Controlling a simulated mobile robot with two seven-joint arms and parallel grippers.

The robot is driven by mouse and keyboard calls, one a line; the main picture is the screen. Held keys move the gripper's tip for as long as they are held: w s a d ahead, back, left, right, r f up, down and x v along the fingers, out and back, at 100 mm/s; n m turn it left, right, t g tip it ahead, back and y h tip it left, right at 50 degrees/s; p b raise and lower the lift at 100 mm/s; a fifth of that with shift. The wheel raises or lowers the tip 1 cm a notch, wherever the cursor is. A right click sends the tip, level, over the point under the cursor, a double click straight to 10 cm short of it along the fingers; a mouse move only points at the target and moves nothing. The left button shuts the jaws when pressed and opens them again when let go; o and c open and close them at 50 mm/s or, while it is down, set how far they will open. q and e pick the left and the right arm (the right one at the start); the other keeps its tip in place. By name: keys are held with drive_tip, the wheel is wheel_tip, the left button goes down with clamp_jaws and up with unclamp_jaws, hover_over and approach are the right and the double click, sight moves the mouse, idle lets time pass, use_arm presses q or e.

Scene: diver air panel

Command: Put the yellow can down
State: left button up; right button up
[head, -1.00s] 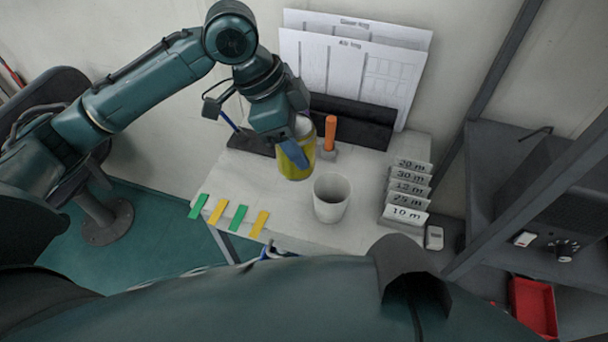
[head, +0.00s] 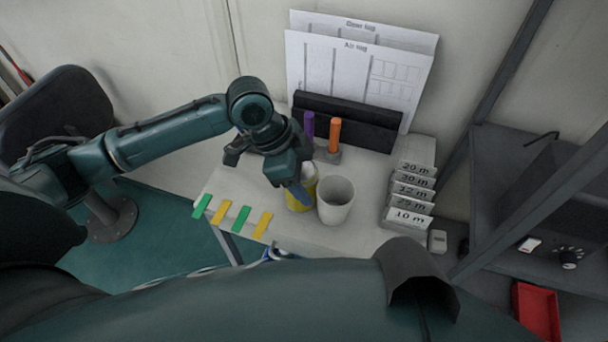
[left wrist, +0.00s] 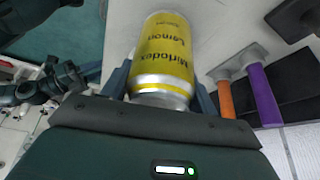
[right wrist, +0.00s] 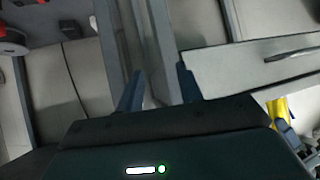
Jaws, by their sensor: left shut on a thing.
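The yellow can (head: 307,189) is partly hidden by my left gripper (head: 299,190) in the head view. The left wrist view shows the can (left wrist: 166,52), with "Mirlodex Lemon" lettering, between the two blue fingers. My left gripper is shut on it. The can is low over the white table (head: 275,222), just left of the white cup (head: 336,198); I cannot tell whether its base touches the table. My right gripper (right wrist: 160,86) shows in the right wrist view, with its fingers apart and nothing between them.
Orange (head: 335,133) and purple (head: 309,124) upright handles stand behind the can. Depth cards (head: 410,195) stand to the right. Green and yellow strips (head: 222,212) lie along the left front edge. Log sheets (head: 355,80) stand at the back. A little table is bare left of the can.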

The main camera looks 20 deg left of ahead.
use_arm(q)
drive_tip(key=shift+f, duration=0.1)
drive_tip(key=o, duration=1.2)
drive_tip(key=v, duration=1.2)
